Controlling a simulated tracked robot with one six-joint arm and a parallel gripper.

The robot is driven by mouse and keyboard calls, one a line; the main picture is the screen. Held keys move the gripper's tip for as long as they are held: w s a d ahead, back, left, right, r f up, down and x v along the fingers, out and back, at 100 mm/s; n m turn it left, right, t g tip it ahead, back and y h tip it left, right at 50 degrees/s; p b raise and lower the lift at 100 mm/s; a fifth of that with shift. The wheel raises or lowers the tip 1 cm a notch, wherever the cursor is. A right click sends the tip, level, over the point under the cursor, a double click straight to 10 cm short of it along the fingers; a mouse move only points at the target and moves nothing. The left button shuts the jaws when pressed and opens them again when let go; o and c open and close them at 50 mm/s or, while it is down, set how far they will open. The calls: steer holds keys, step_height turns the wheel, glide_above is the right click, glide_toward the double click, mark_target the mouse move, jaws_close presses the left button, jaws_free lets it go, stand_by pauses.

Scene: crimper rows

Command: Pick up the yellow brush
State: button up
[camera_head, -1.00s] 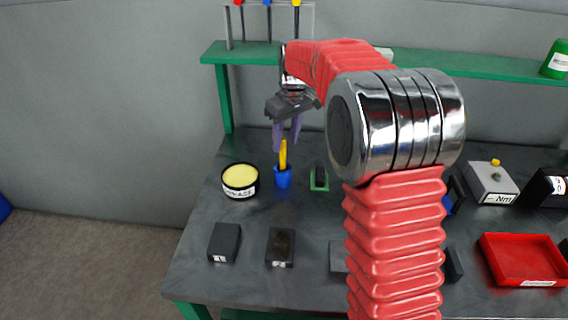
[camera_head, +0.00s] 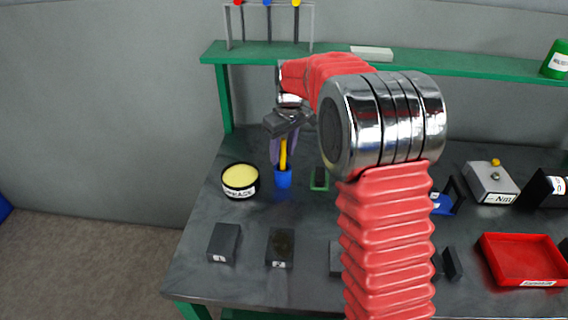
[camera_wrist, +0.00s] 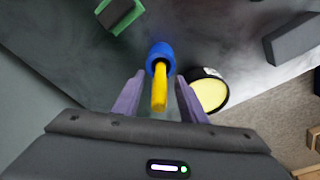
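The yellow brush (camera_head: 283,152) stands upright in a small blue cup (camera_head: 283,179) on the dark bench top. In the wrist view the yellow brush (camera_wrist: 160,88) points up toward the camera out of the blue cup (camera_wrist: 159,53). My gripper (camera_head: 283,156) is over the cup with its purple fingers pointing down. In the wrist view my gripper (camera_wrist: 154,90) is open, one finger on each side of the brush, with visible gaps between. The brush's lower end is hidden in the cup.
A round tin with a yellow top (camera_head: 240,180) stands close left of the cup. A green-framed dark block (camera_head: 320,179) is close right. Dark blocks (camera_head: 224,242) lie in front. A green shelf (camera_head: 440,66) runs behind, above the bench.

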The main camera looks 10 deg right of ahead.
steer(key=shift+c, duration=0.5)
jaws_close()
step_height(320, 180, up, 9)
steer(key=shift+r, duration=0.55)
stand_by(0.6)
